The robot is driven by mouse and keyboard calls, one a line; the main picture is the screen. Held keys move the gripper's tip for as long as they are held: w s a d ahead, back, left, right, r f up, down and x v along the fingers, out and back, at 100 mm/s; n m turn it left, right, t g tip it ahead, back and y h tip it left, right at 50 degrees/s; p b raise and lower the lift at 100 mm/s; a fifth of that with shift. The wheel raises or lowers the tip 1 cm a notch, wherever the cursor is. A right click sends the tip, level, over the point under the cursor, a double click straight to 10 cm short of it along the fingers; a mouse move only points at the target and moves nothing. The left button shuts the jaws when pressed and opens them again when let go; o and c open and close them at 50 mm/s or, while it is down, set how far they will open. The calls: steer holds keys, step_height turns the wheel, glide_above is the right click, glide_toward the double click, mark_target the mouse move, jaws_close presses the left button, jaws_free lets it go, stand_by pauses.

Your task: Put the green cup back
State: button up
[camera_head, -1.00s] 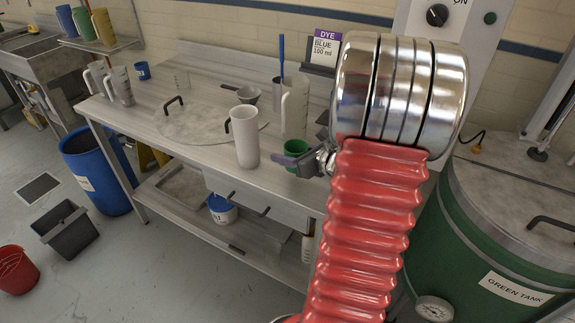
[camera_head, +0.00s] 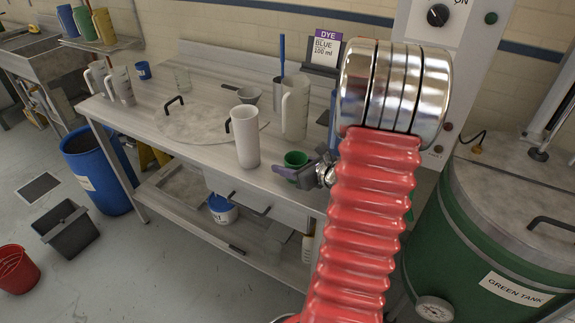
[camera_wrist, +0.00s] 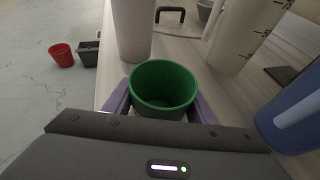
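The green cup (camera_head: 295,158) is at the bench's front edge, right of the tall white jug (camera_head: 245,136). In the wrist view the open-topped, empty-looking green cup (camera_wrist: 163,88) sits upright between my gripper's two purple fingers (camera_wrist: 160,108), which press against its sides. In the head view my gripper (camera_head: 300,174) is in front of the cup's lower part. I cannot tell whether the cup's base touches the bench (camera_head: 205,163).
A larger graduated jug (camera_head: 294,110) stands just behind the cup. A blue item (camera_wrist: 292,118) is close on the right in the wrist view. The green tank (camera_head: 470,250) stands to the right. A lid with a handle (camera_head: 195,122) lies on the bench.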

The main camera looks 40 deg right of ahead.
steer(key=o, duration=0.4)
steer(key=shift+r, duration=0.15)
steer(key=v, duration=1.2)
stand_by(0.8)
